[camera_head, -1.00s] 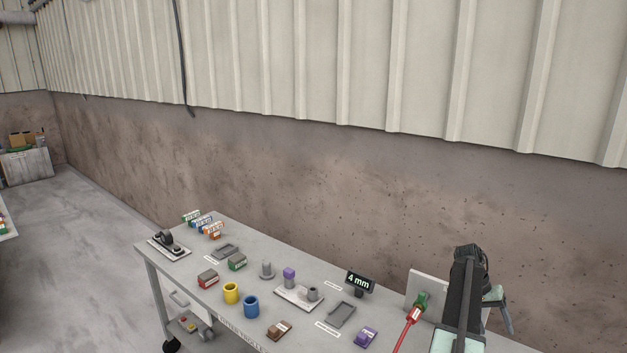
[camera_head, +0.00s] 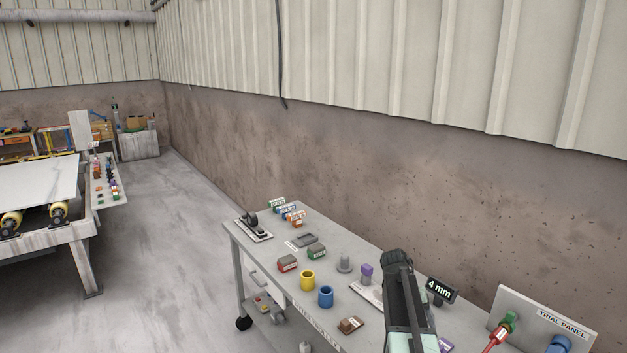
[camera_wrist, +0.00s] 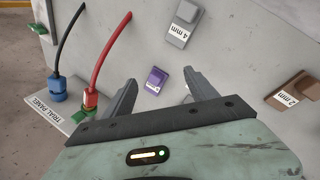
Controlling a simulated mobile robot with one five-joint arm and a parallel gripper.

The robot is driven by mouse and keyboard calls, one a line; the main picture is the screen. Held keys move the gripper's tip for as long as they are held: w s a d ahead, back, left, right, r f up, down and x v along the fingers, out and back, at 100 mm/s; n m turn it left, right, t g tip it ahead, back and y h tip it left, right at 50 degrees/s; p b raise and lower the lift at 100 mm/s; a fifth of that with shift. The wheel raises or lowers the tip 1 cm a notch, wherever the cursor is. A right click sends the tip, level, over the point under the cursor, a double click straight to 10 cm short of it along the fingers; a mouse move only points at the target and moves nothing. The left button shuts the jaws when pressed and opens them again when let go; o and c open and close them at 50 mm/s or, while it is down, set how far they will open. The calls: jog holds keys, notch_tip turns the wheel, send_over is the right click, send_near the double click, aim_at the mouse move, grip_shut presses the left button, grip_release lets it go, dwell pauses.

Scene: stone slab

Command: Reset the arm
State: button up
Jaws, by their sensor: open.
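My gripper shows in the wrist view (camera_wrist: 160,98) with its two dark fingers spread apart and nothing between them. It is over the grey workbench (camera_wrist: 240,45), and a purple block (camera_wrist: 156,80) lies on the bench beyond the gap between the fingers. In the head view my arm (camera_head: 400,300) stands upright in front of the bench and hides part of its right half. The fingers cannot be made out in the head view.
A roller table with a slab (camera_head: 40,180) stands at left. Open floor (camera_head: 165,240) lies between.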

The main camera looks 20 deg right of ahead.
jog(key=s+a+f+n+t+y, duration=0.1)
jog(key=s+a+f+n+y, duration=0.1)
jog(key=a, duration=1.5)
jog(key=s+a+f+n+t+y+b, duration=0.1)
jog(key=s+a+n, duration=0.2)
jog(key=a, duration=1.5)
jog(key=shift+a+f+n+t+y, duration=0.15)
jog(key=shift+f+n+t+y, duration=0.2)
jog(key=shift+n, duration=0.35)
